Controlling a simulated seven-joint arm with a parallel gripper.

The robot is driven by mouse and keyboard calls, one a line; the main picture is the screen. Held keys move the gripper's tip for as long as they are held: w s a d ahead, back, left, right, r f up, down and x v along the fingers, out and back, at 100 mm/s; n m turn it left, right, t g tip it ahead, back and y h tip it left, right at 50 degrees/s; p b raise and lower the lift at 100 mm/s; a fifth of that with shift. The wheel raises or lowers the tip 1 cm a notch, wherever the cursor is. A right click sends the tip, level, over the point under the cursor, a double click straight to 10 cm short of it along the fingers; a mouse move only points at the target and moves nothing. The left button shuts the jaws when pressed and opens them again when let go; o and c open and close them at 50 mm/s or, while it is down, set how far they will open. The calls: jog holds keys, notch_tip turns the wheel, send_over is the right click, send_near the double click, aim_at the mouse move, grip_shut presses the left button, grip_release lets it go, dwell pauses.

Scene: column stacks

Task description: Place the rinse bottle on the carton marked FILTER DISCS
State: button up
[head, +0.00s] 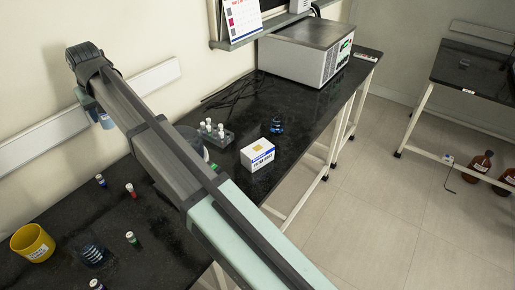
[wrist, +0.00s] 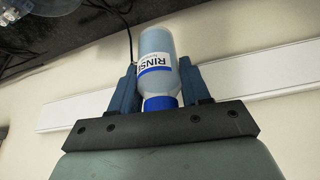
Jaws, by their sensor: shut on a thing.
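The rinse bottle (wrist: 157,50) is pale blue with a blue cap and a label reading RINSE, upside down in the wrist view. My gripper (wrist: 158,78) is shut on it, one blue finger on each side near the cap end. In the head view, my gripper (head: 90,101) is at the upper left, in front of the wall, and part of the bottle (head: 106,121) shows below it.
A rack with white-capped vials (head: 215,133) and a blue glass item (head: 277,125) stand near the carton. A yellow cup (head: 32,243) and several small vials are at the front left. A large grey instrument (head: 306,52) stands at the back. My arm hides part of the bench.

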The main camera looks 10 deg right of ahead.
jog(key=shift+m, duration=0.8)
jog(key=w+d, duration=0.1)
jog(key=d, duration=0.7)
jog(key=w+d, duration=0.1)
jog(key=d, duration=0.4)
jog(key=shift+w, duration=0.35)
jog(key=m+t+h, duration=0.1)
jog(key=m+h, duration=0.1)
jog(key=m, duration=0.2)
send_over(257, 147)
jog(key=shift+f, duration=7.55)
jog(key=shift+f, duration=0.1)
jog(key=o, duration=1.1)
